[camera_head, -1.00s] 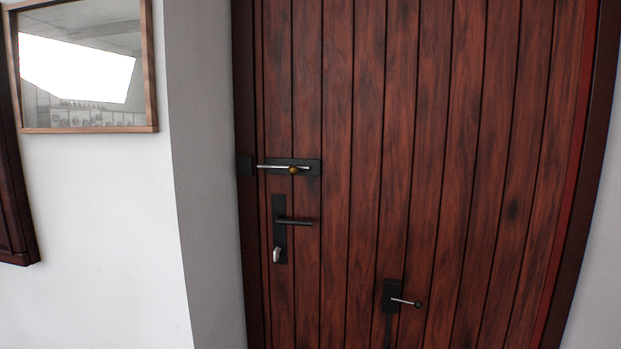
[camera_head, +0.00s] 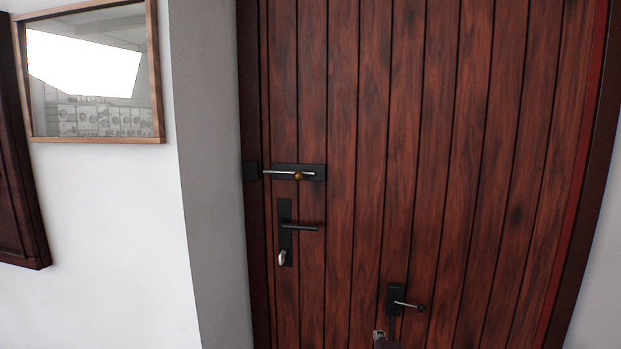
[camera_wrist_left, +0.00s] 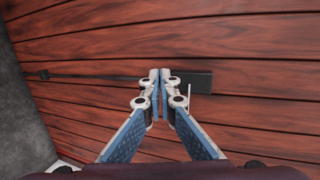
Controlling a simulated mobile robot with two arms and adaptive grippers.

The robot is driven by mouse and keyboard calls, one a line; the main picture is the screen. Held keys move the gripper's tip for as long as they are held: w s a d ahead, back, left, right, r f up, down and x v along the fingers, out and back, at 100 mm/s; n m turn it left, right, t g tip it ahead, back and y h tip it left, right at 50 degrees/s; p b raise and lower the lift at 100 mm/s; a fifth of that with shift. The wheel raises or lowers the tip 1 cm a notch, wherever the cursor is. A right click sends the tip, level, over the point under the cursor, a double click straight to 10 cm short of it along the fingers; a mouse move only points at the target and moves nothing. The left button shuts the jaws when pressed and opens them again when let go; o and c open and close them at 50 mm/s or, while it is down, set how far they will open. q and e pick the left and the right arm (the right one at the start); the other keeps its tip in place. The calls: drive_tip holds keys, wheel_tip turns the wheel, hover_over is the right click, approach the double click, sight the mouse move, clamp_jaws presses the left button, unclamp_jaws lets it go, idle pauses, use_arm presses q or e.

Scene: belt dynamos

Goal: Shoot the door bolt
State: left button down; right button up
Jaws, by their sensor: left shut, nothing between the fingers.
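My left gripper (camera_head: 379,335) just shows at the bottom edge, well below and right of the bolt. In the left wrist view, my left gripper (camera_wrist_left: 160,74) is shut and empty, its tips in front of a black plate (camera_wrist_left: 200,82) with a silver lever (camera_wrist_left: 189,97). My right gripper is not in view.
The wooden plank door (camera_head: 440,150) looks shut. A black door handle (camera_head: 300,227) with a silver thumb-turn is below the bolt. A lower black fitting (camera_head: 396,300) has a knobbed silver lever. A framed picture (camera_head: 160,70) hangs on the white wall to the left.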

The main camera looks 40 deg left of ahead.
use_arm(q)
drive_tip(key=s+a+r+n+g+y, duration=0.1)
drive_tip(key=a+r+y, duration=0.2)
drive_tip(key=r, duration=1)
drive_tip(key=s+a+r+n+g+y+p, duration=0.1)
drive_tip(key=s+a+r+y, duration=0.1)
drive_tip(key=r, duration=1)
drive_tip(key=s+a+r+n+y, duration=0.2)
drive_tip(key=a+r, duration=0.3)
drive_tip(key=r, duration=0.8)
drive_tip(key=shift+s+a+r+g+y, duration=0.3)
drive_tip(key=shift+a+g+y, duration=0.1)
drive_tip(key=shift+y, duration=0.5)
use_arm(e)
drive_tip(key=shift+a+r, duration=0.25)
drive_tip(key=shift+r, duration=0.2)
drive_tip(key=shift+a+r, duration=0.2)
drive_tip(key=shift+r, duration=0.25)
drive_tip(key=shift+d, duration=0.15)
